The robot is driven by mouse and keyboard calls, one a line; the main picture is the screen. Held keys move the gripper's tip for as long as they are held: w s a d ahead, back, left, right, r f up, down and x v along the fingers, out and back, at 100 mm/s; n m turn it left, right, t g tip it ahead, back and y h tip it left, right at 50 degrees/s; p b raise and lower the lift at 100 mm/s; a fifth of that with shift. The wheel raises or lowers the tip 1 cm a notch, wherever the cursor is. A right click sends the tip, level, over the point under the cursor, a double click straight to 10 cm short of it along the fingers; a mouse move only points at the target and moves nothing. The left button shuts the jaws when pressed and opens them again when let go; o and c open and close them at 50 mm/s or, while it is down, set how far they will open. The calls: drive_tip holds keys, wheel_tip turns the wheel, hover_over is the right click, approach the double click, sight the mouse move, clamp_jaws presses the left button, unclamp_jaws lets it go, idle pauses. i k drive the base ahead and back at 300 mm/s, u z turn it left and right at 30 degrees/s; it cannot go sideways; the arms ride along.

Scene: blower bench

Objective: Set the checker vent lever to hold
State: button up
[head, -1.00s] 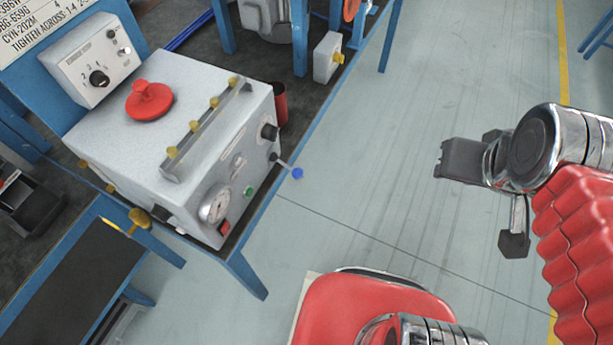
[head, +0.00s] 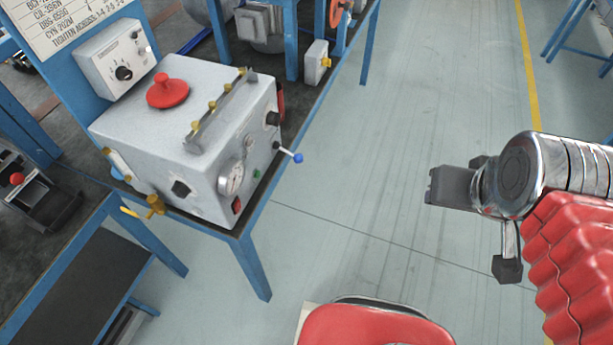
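The checker (head: 165,120) is a pale grey box on the corner of the blue-framed bench. It has a red round lid knob (head: 167,91) on top and a gauge (head: 231,179) on its front. The vent lever (head: 285,151) sticks out from the front's right part, and its blue ball end (head: 298,158) points right and slightly down, past the bench edge. Any markings by it are too small to read. My gripper (head: 450,187) is in the air over the floor, well to the right of the lever and apart from it. It is seen side-on, so its opening cannot be told.
A control box (head: 115,62) with a black dial stands behind the checker. A yellow-handled valve (head: 150,207) sticks out at its left side. A red stool seat (head: 375,325) is at the bottom. The floor (head: 370,130) between bench and gripper is clear.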

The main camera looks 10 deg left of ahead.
sight(298, 158)
drive_tip(key=k, duration=0.75)
drive_tip(key=u, duration=0.65)
drive_tip(key=i, duration=1)
drive_tip(key=k, duration=0.5)
drive_tip(key=u, duration=0.05)
